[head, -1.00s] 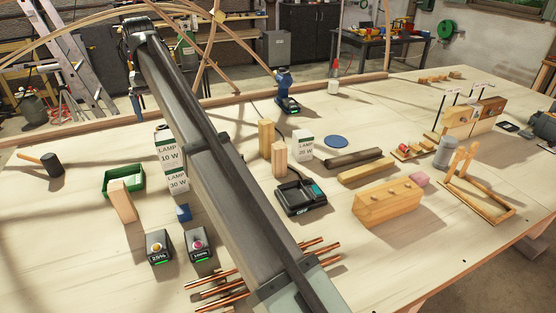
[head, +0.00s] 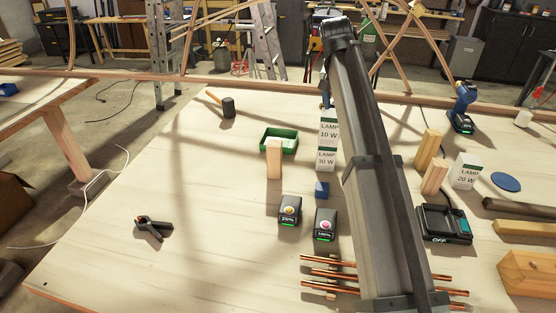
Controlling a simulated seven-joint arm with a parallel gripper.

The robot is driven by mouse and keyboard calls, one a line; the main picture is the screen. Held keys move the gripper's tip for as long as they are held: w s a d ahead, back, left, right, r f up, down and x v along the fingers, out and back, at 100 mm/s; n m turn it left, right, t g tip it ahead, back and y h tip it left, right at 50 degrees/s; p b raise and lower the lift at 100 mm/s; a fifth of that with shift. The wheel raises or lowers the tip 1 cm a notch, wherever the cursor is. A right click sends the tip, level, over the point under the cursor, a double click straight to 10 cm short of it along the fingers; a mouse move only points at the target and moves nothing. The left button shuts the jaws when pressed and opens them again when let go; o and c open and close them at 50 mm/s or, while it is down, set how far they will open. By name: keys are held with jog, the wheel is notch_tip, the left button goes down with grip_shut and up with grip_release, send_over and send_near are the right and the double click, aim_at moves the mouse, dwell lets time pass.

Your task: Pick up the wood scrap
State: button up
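No piece is marked as the wood scrap, so I cannot tell which one it is. One pale wooden block (head: 274,160) stands upright in front of the green tray (head: 279,140). Two more upright wooden blocks, a taller one (head: 428,149) and a shorter one (head: 435,177), stand right of my arm. A small pale piece (head: 318,296) lies by the copper rods (head: 328,272). My gripper (head: 325,102) hangs at the far end of my arm, small and partly hidden, above or behind the lamp boxes. Its fingers are too small to read.
A mallet (head: 227,106) and black clamp (head: 153,228) lie further left. The left tabletop is largely clear.

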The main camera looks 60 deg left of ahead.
jog(key=s+d+f+m+t+y, duration=0.1)
jog(key=s+d+f+m+t, duration=0.15)
jog(key=d+t, duration=0.5)
jog(key=n+y, duration=0.5)
jog(key=y, duration=0.7)
send_near(275, 143)
jog(key=shift+t, duration=0.45)
jog(key=w+a, duration=0.1)
jog(key=w+a+f, duration=0.1)
jog(key=a, duration=0.1)
jog(key=w+a+f, duration=0.1)
jog(key=a, duration=0.1)
jog(key=shift+a, duration=0.1)
jog(key=shift+x, duration=3.05)
jog(key=shift+w+d+f, duration=0.1)
jog(key=shift+w+d, duration=0.1)
jog(key=c, duration=1.1)
